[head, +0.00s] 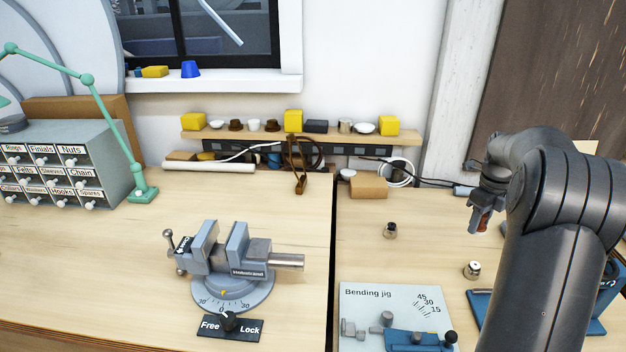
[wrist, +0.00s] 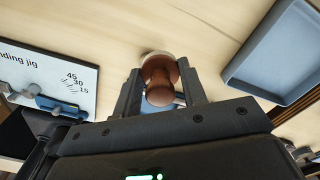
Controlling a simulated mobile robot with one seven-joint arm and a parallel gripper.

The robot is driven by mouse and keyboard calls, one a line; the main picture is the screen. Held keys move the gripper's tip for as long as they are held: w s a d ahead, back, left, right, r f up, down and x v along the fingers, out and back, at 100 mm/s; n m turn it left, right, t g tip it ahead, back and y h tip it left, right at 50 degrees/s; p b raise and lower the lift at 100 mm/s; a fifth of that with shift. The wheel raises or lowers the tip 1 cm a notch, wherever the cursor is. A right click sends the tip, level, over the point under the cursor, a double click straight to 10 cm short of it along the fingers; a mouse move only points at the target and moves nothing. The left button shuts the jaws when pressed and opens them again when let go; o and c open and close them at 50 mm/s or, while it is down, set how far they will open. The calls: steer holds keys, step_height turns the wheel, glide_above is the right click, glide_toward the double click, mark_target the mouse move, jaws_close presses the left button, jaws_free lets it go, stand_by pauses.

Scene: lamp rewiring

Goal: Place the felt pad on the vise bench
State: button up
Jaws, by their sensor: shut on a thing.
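My gripper (head: 480,222) hangs above the right bench in the head view. In the wrist view my gripper (wrist: 163,92) is shut on a reddish-brown, knob-shaped piece (wrist: 159,82) with a pale round far end. I cannot tell whether this piece is the felt pad; no other felt pad is plain to see. The vise bench (head: 110,255) is the pale wooden top on the left. The grey vise (head: 240,250) stands on it with a gap between its jaws, well left of my gripper.
A dark seam divides the two benches. The bending jig (head: 385,305) sits front right, near two small metal pieces (head: 390,230) (head: 472,270). A blue tray (wrist: 275,55) shows in the wrist view. Labelled drawers (head: 70,165) and a green lamp arm (head: 120,135) stand left.

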steer(key=w+a+r+n, duration=0.1)
steer(key=w+a+n, duration=0.25)
steer(key=a, duration=0.95)
steer(key=w+a+r+n, duration=0.2)
steer(key=a+n, duration=0.2)
steer(key=a, duration=0.9)
steer(key=w+a+r+n, duration=0.1)
steer(key=w+a+n, duration=0.2)
steer(key=a, duration=1)
steer(key=s+a+r+n, duration=0.1)
steer(key=s+a+n, duration=0.1)
steer(key=a, duration=0.6)
steer(key=s+a+n, duration=0.2)
steer(key=a+n, duration=0.1)
steer(key=a, duration=0.6)
steer(key=a+f, duration=0.2)
steer(key=a, duration=0.1)
steer(key=a+f, duration=0.2)
steer(key=a, duration=0.2)
steer(key=a+f, duration=0.2)
steer(key=a, duration=0.2)
steer(key=shift+s+a+f, duration=0.1)
steer(key=shift+f, duration=2.3)
steer(key=shift+f, duration=0.1)
steer(key=o, duration=0.7)
steer(key=shift+o, duration=1.3)
